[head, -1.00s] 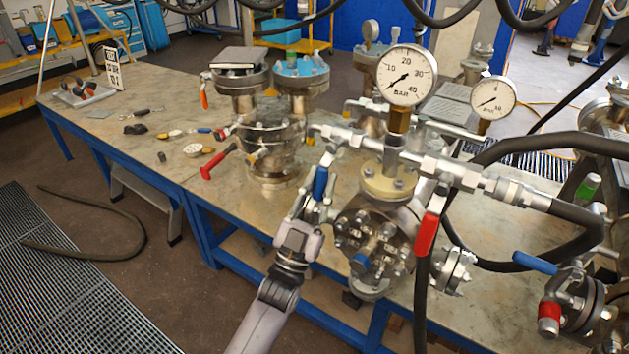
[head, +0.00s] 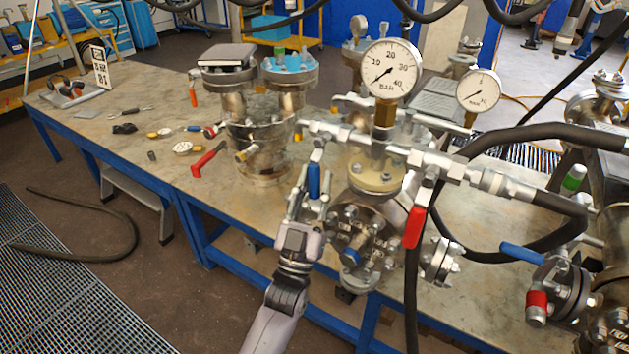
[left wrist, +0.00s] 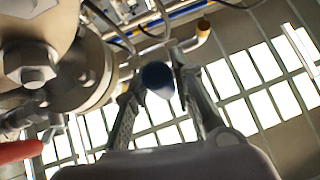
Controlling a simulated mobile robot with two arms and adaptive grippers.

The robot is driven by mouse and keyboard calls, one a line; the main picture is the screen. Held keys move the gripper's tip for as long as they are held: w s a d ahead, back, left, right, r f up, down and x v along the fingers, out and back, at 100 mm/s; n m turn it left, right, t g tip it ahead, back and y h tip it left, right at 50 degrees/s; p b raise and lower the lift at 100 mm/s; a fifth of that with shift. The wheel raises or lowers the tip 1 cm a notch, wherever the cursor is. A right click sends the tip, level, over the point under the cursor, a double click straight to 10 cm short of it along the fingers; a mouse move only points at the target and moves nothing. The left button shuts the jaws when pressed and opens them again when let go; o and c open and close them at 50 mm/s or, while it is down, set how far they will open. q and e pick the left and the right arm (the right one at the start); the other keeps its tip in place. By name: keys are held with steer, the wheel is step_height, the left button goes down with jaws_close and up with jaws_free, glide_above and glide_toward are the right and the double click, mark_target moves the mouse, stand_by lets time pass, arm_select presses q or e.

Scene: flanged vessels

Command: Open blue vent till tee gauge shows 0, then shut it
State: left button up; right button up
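The tee gauge (head: 390,68) stands on a brass stem above the horizontal pipe run. Its needle points to the lower left, below the 10 mark; the exact reading is too small to tell. The blue vent lever (head: 314,180) hangs down from a valve at the left end of this run. My left gripper (head: 312,195) is around the lever. In the left wrist view, the round blue lever end (left wrist: 157,80) fills the gap between the fingertips of the left gripper (left wrist: 157,72), which look shut on it. My right gripper is in neither view.
A red lever (head: 414,228) hangs right of the flanged vessel (head: 368,245). A second gauge (head: 478,90) stands behind. Black hoses (head: 540,133) cross the right side. Another blue lever (head: 522,253) is at the lower right.

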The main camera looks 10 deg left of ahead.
arm_select(q)
steer(key=o, duration=0.3)
steer(key=shift+r, duration=0.1)
steer(key=v, duration=1.2)
